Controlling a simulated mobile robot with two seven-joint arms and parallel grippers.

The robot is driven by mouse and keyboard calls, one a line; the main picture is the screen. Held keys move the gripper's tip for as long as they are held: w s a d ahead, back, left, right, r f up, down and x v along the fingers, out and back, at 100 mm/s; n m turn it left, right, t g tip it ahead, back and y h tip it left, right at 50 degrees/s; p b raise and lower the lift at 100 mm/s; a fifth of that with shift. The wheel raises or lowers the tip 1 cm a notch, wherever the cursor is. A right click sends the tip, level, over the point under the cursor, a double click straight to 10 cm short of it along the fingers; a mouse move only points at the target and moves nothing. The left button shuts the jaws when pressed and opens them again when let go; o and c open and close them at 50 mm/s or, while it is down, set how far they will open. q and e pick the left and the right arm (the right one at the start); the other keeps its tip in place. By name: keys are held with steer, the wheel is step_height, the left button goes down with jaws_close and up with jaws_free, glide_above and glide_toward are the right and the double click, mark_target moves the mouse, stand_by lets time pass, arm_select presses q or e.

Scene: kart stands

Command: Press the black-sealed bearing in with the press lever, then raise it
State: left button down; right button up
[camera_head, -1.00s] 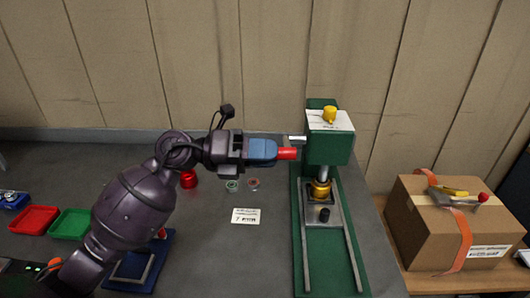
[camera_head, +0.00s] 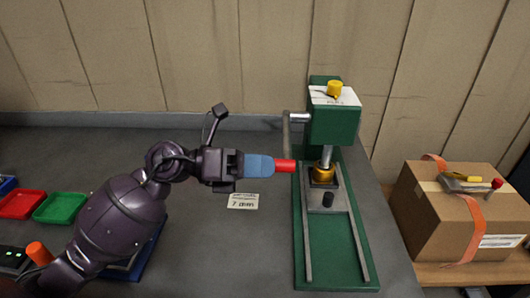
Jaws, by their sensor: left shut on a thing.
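The green press (camera_head: 333,122) stands on the bench at right of centre. Its lever (camera_head: 287,135) hangs down on the left side and ends in a red handle (camera_head: 285,166). My left gripper (camera_head: 262,166) is shut on that red handle. The silver ram (camera_head: 326,155) reaches down to a brass-coloured housing (camera_head: 323,175) on the press bed. I cannot make out the black-sealed bearing at the housing; the ram covers its top. My right gripper is not in view.
A printed label card (camera_head: 243,201) lies beneath my gripper. Red (camera_head: 22,204) and green (camera_head: 60,207) trays sit at the left. A black knob (camera_head: 328,199) stands in front of the housing. A cardboard box (camera_head: 450,215) with tools stands right of the bench.

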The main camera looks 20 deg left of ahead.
arm_select(q)
steer(key=shift+f+b, duration=0.9)
steer(key=shift+f, duration=1.75)
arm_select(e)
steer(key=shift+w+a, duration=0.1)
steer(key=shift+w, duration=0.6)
arm_select(q)
steer(key=c, duration=1.3)
jaws_free()
steer(key=o, duration=0.4)
steer(key=shift+w, duration=0.15)
steer(key=v, duration=1.1)
steer(key=shift+b, duration=0.4)
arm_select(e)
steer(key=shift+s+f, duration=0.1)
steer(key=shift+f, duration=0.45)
